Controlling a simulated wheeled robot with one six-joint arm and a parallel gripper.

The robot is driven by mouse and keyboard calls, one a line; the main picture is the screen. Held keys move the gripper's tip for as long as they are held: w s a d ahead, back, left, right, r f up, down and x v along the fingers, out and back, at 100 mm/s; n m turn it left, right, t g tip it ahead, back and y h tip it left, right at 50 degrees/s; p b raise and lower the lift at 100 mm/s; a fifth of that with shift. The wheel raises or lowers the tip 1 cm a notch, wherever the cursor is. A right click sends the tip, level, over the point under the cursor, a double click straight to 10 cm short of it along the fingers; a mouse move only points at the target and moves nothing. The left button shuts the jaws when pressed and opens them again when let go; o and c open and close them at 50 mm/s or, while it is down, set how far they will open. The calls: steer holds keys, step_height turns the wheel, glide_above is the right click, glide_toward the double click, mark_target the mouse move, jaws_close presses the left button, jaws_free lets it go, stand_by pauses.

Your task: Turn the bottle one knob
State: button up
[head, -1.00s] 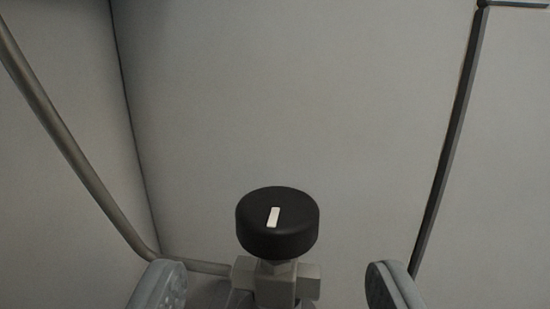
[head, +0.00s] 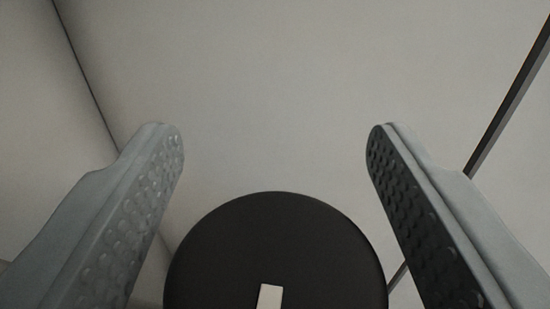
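A round black knob (head: 275,245) with a white pointer mark (head: 270,296) fills the lower middle of the head view. Its lower part is cut off by the bottom edge of the frame. My gripper (head: 275,150) is open, with one grey, dimpled finger on each side of the knob. Gaps show between the fingers and the knob at its upper sides; lower down, contact is hard to judge. The valve body and pipe under the knob are hidden.
A plain light grey wall (head: 300,80) lies behind the knob. A dark seam runs down the left side, and a dark bar (head: 515,85) slants down at the right, partly behind the right finger.

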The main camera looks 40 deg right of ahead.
steer(key=c, duration=0.9)
steer(key=shift+n+t+y, duration=0.3)
steer(key=shift+y, duration=0.1)
steer(key=n+t+y, duration=0.2)
steer(key=y, duration=0.1)
steer(key=shift+w+a+n, duration=0.1)
steer(key=shift+a+n, duration=0.05)
steer(key=shift+n, duration=0.15)
steer(key=shift+w+a+n+t+y, duration=0.15)
steer(key=shift+n+t+y, duration=0.55)
steer(key=shift+y, duration=0.55)
steer(key=shift+a+n+t+y, duration=0.15)
steer(key=shift+n+t+y, duration=0.25)
steer(key=shift+n+y, duration=0.7)
steer(key=shift+a+n+y, duration=0.2)
steer(key=shift+n+y, duration=0.3)
steer(key=shift+y, duration=0.75)
steer(key=o, duration=1)
